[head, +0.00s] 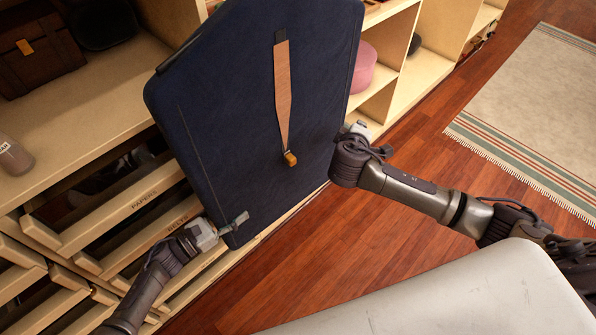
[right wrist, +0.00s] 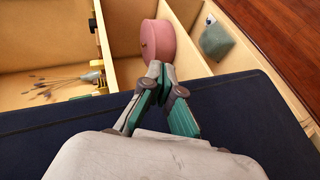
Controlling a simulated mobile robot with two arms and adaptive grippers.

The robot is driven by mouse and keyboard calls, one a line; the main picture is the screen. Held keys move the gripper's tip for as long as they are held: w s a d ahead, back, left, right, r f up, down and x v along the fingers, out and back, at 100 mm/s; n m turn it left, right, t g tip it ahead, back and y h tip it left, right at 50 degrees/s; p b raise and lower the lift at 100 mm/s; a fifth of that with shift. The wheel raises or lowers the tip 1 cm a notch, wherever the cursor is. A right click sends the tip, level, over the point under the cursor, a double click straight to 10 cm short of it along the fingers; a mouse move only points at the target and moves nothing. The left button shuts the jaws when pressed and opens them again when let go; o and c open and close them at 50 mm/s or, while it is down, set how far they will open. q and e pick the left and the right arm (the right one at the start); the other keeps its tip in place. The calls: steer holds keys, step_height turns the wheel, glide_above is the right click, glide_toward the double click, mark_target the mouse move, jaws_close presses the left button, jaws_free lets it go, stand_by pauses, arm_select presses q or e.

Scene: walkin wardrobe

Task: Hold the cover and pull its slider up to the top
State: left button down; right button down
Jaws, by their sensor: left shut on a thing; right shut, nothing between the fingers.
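The navy cover (head: 235,110) hangs tilted in front of the wardrobe shelves in the head view. A tan strip (head: 282,90) runs down its front and narrows towards the bottom. The brass-yellow slider (head: 290,158) sits at the strip's lower end. My left gripper (head: 236,222) is shut on the cover's bottom edge near the lower left corner. My right gripper (head: 357,129) is shut and empty beside the cover's right edge, away from the slider, its fingers partly hidden by the wrist. In the right wrist view the closed fingertips (right wrist: 160,69) show over the navy cover (right wrist: 255,110).
Wooden shelves (head: 405,75) hold a pink round box (head: 362,68). Open drawers (head: 130,205) lie at the left, below a counter with a brown box (head: 35,48) and a bottle (head: 14,156). The wood floor (head: 400,250) is clear; a striped rug (head: 535,110) lies at right.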

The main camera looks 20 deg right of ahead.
mark_target(291, 160)
steer(key=s+a+f+n+t+y, duration=0.4)
steer(key=s+a+f+n+y, duration=0.4)
steer(key=n, duration=0.9)
steer(key=s+a+f+n+t+y, duration=0.5)
steer(key=n+y, duration=0.4)
steer(key=n, duration=0.7)
steer(key=shift+g, duration=0.4)
steer(key=x, duration=0.6)
steer(key=r+x, duration=0.1)
steer(key=x, duration=0.2)
steer(key=shift+s+a+r, duration=0.1)
steer(key=shift+s+a, duration=0.05)
steer(key=shift+a, duration=0.25)
steer(key=shift+w+a+r, duration=0.1)
steer(key=shift+w+r, duration=0.05)
steer(key=shift+r, duration=0.9)
steer(key=shift+w+a+r, duration=0.1)
steer(key=shift+w+r, duration=0.1)
steer(key=shift+r, duration=0.85)
